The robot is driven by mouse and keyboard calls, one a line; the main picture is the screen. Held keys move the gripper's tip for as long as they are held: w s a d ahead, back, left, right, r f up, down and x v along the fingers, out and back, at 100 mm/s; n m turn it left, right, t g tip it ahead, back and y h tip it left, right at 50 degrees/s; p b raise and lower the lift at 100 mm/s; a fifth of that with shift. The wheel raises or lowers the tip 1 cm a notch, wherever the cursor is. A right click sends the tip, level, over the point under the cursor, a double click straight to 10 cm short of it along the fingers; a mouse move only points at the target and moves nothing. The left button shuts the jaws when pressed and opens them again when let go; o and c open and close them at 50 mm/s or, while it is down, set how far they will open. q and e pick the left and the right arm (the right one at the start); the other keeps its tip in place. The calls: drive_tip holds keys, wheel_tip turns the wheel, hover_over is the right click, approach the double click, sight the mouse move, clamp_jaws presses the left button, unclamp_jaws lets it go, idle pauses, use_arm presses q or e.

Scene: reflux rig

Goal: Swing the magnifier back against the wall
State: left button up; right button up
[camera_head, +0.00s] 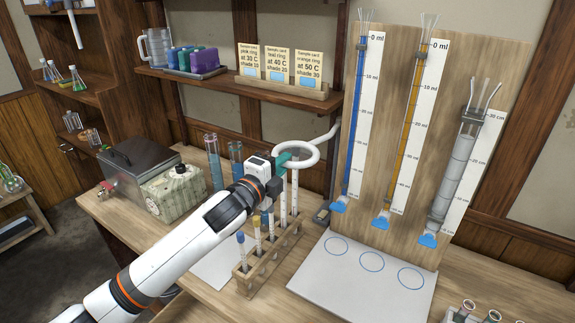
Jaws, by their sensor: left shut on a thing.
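The magnifier is a white ring (313,163) on a pale swing arm that runs right and back toward the wall, beside the burette board. It stands out over the bench, above the wooden tube rack. My left gripper (281,161) is at the ring's left side, shut on the magnifier at a teal part there. The fingertips are small in the view and partly hidden by the gripper's body. My right gripper is out of view.
The tube rack (262,268) with several tubes stands below my left gripper. Two tall blue cylinders (214,165) stand behind my left arm. The burette board (385,150) rises at right. A card shelf (281,93) hangs above. The white mat (340,280) is clear.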

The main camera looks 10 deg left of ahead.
use_arm(q)
drive_tip(key=shift+w+a+f+p, duration=0.1)
drive_tip(key=shift+w+a+p, duration=0.1)
drive_tip(key=shift+w+a, duration=0.35)
drive_tip(key=shift+w+a+f+p, duration=0.1)
drive_tip(key=shift+w+a+p, duration=0.1)
drive_tip(key=shift+a, duration=0.6)
drive_tip(key=shift+w+a+f+p, duration=0.15)
drive_tip(key=shift+w+a, duration=0.25)
drive_tip(key=shift+a, duration=0.3)
drive_tip(key=shift+w+a, duration=0.1)
drive_tip(key=w+a+p, duration=0.1)
drive_tip(key=w+a, duration=0.3)
drive_tip(key=shift+a+p, duration=0.35)
drive_tip(key=shift+a, duration=0.05)
drive_tip(key=shift+w, duration=0.15)
